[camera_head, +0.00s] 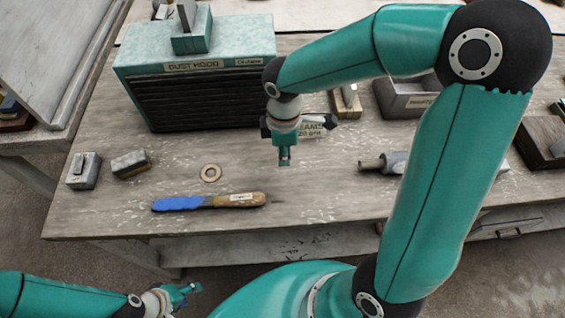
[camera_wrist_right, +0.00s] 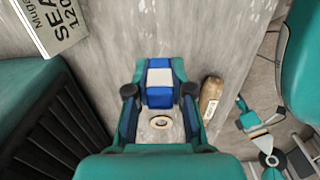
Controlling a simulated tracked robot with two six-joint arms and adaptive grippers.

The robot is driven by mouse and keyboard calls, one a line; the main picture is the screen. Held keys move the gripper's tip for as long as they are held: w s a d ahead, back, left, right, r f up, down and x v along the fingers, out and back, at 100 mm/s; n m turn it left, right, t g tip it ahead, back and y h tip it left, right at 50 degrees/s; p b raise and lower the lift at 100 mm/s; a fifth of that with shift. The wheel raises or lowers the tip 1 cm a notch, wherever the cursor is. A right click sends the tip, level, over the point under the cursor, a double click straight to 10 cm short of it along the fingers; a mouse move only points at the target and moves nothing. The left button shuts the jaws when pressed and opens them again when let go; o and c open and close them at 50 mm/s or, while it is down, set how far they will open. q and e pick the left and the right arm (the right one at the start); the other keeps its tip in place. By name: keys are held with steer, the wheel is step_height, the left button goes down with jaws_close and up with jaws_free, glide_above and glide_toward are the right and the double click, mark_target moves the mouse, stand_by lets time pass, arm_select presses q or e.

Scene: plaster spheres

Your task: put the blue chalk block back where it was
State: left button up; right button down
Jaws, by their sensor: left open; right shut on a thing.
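The blue chalk block (camera_wrist_right: 159,82), blue with a white band around its middle, is between the fingers of my right gripper (camera_wrist_right: 160,100) in the right wrist view. My right gripper (camera_head: 285,160) is shut on it and hangs over the workbench (camera_head: 300,210), in front of the dust hood's right side. In the head view the block is hard to make out behind the gripper. My left gripper (camera_head: 184,294) is open and empty, low at the left, in front of the bench edge.
A teal dust hood (camera_head: 200,95) stands behind left. A blue-bladed file (camera_head: 208,202), a washer (camera_head: 211,172) and two small blocks (camera_head: 83,171) (camera_head: 130,163) lie left. A grit sign (camera_head: 312,130) is just behind the right gripper. A metal tool (camera_head: 385,162) lies right. The front middle is clear.

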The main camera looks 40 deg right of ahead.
mark_target(283, 170)
steer(key=shift+f, duration=2.4)
steer(key=shift+f+b, duration=0.2)
steer(key=shift+b, duration=0.2)
steer(key=c, duration=1)
jaws_free()
steer(key=shift+r, duration=0.1)
steer(key=shift+r, duration=0.1)
steer(key=shift+r+p, duration=0.2)
steer(key=shift+p, duration=0.1)
step_height(283, 170, up, 12)
steer(key=shift+f, duration=0.15)
